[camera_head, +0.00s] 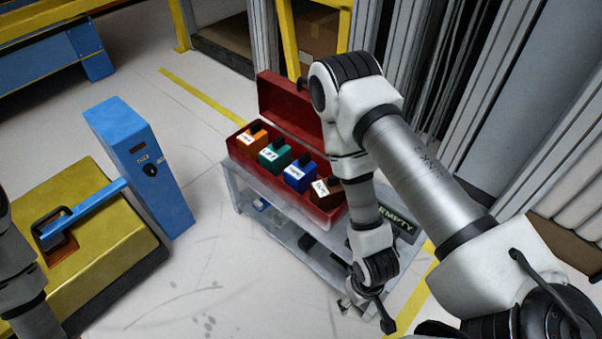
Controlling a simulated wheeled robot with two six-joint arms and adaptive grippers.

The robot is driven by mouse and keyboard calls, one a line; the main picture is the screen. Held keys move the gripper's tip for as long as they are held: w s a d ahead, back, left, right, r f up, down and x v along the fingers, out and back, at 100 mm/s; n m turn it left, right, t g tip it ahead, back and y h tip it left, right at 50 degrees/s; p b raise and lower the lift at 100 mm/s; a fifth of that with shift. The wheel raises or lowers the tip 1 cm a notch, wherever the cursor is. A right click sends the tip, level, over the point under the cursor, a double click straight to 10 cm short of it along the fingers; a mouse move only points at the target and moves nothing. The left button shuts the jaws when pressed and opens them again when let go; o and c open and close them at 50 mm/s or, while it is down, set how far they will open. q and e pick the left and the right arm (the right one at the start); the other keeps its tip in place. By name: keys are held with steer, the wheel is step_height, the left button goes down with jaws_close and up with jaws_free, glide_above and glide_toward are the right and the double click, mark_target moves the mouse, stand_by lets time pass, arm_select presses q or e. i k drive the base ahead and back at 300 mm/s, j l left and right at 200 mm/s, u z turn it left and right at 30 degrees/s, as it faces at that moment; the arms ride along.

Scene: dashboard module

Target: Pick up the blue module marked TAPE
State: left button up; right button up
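A blue module (299,175) with a white label and a dark handle on top stands in the open red box (240,156). Its label is too small to read surely. It sits between a teal module (274,157) and a brown module (326,192). An orange module (252,137) stands at the far left of the row. My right gripper (366,314) hangs below and to the right of the red box, apart from the modules. Its fingers look spread and empty. My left arm shows only at the left edge; its gripper is out of view.
The red box rests on a clear-sided cart (270,208) beside a dark EMPTY sign (397,222). A yellow case (105,270) and a tall blue box (140,165) with a dark knob stand at left. Bare floor lies between them and the cart.

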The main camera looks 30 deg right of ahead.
mark_target(299, 175)
steer(key=j+z, duration=0.1)
steer(key=z, duration=0.4)
steer(key=j+z, duration=0.1)
steer(key=z, duration=0.85)
steer(key=j+z, duration=0.15)
steer(key=z, duration=0.3)
steer(key=i+j+z, duration=0.2)
steer(key=k+j, duration=0.05)
steer(key=j, duration=0.05)
